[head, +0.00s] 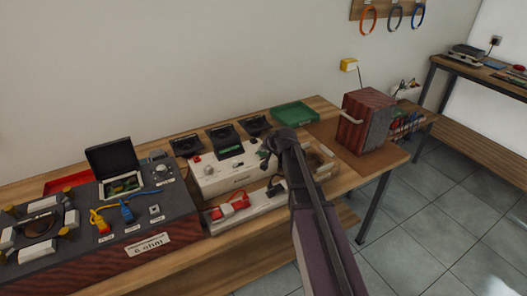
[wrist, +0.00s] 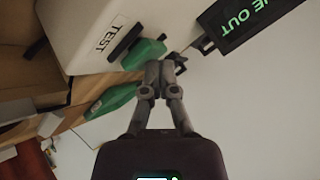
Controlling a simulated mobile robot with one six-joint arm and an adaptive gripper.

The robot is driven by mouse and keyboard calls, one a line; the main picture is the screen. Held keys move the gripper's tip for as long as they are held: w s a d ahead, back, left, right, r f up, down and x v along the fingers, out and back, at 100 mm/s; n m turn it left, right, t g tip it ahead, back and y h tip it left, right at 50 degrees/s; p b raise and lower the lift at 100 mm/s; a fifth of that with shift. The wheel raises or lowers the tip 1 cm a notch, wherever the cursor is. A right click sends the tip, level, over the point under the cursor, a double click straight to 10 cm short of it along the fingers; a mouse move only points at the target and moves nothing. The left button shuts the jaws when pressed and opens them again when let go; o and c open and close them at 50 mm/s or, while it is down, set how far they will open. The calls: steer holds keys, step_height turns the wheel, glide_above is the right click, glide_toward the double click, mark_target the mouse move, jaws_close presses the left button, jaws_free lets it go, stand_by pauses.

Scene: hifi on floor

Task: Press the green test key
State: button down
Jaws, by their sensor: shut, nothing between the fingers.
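The green test key (wrist: 145,53) shows in the wrist view on the pale face of a box, beside a white label reading TEST (wrist: 104,38). The box looks like the white unit (head: 215,175) in the middle of the bench in the head view. My gripper (wrist: 162,66) is shut and empty, its fingertips at the edge of the green key. I cannot tell whether they touch it or whether the key is pressed in. In the head view my gripper (head: 268,155) is at the right end of the white unit and my arm hides part of the bench there.
A black LINE OUT plate (wrist: 240,25) is close right of the fingertips in the wrist view. A green tray (head: 294,114) and a dark red speaker-like box (head: 362,125) stand farther right. A red-and-white power strip (head: 235,208) lies in front; a grey test console (head: 120,225) is left.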

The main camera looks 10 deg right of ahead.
steer(key=shift+r+p, duration=0.55)
steer(key=shift+r, duration=0.15)
steer(key=shift+r+p, duration=2.5)
steer(key=s+f+n+g+h+p, duration=0.1)
steer(key=s+g, duration=0.3)
steer(key=s, duration=1)
steer(key=s+f+n+g+h+p, duration=0.1)
steer(key=s+f+n+g+h, duration=0.1)
steer(key=s, duration=1.2)
steer(key=shift+s+d+n+g+h, duration=0.25)
steer(key=shift+s+n+g+h, duration=0.25)
steer(key=shift+g, duration=0.7)
steer(key=shift+w, duration=0.2)
